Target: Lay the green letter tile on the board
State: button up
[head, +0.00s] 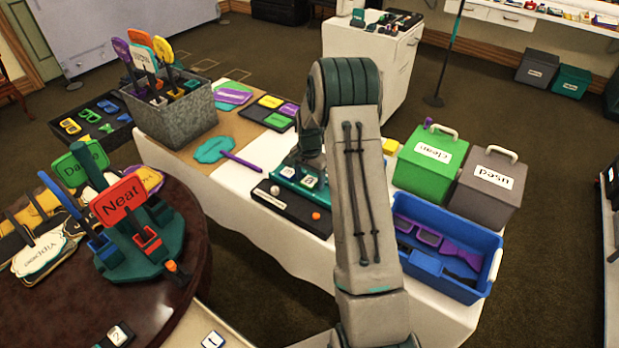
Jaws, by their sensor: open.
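My gripper (311,152) hangs over the white-covered table, largely hidden behind my raised arm. It is open, but its fingertips are not clear. Close below it is a teal rack (290,171) holding small pale tiles with dark letters. A flat dark board (252,110) lies farther back on the table, left of my arm. It bears yellow, purple and green squares; the green square (278,120) is at its near edge. Whether this is the green letter tile is too small to tell. I see no tile in my gripper.
A black tray (292,209) with an orange and a white ball lies at the table's near edge. Green (430,165) and grey (486,190) boxes and a blue bin (447,220) stand right of my arm. A grey sign-filled box (180,118) stands at the left.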

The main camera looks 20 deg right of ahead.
aim_at(309, 181)
notch_tip(309, 181, up, 12)
jog(key=s+a+r+n, duration=0.3)
jog(key=s+a+r, duration=0.2)
jog(key=s+r, duration=0.25)
jog(key=s+a+r+n+t, duration=0.1)
jog(key=s+a+r+n, duration=0.1)
jog(key=s, duration=1)
jog(key=s+a+r+n+t, duration=0.2)
jog(key=s+a+n, duration=0.3)
jog(key=s, duration=0.7)
jog(key=shift+a+n+b, duration=0.2)
jog(key=shift+n+b, duration=0.25)
jog(key=shift+n, duration=0.15)
